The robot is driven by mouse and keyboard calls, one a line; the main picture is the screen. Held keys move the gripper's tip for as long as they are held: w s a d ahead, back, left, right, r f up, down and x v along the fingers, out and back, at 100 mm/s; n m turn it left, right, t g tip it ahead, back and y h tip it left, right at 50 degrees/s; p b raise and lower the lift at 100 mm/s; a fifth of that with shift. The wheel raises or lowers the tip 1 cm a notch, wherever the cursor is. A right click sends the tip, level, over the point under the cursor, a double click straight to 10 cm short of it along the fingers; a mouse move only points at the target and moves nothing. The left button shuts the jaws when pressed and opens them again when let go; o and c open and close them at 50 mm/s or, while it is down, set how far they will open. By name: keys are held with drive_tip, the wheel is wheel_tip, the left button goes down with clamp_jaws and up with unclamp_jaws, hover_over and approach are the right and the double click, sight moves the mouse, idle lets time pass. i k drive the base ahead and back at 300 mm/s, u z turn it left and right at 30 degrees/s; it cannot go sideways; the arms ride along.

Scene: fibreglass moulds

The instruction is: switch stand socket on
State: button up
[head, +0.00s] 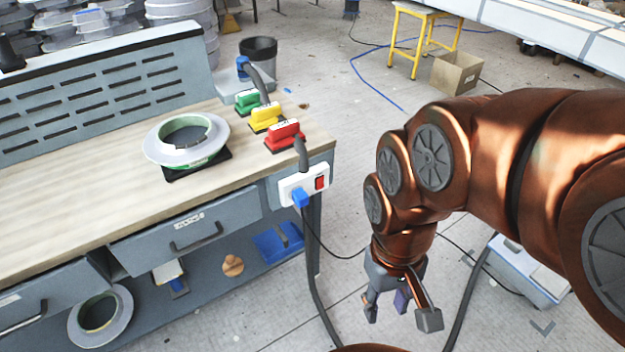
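The stand socket (291,186) is a white power strip fixed to the right end of the workbench, just below its top. A red rocker switch (320,183) sits at its right end, and a blue plug (300,198) is in it at the front. A dark plug with a thick grey cable stands in its upper part. I cannot tell the switch's position. My gripper (401,312) hangs pointing down, to the right of and below the socket, apart from it.
The wooden workbench (85,205) holds a round mould (152,150) and green, yellow and red handled tools (284,137) near its right edge. Cables run down to the floor below the socket. A pale box (525,270) stands on the floor behind my arm. Floor between bench and arm is open.

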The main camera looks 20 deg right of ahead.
sight(319, 182)
drive_tip(key=k, duration=1.35)
drive_tip(key=u, duration=0.75)
drive_tip(key=i, duration=1.45)
drive_tip(key=z, duration=0.6)
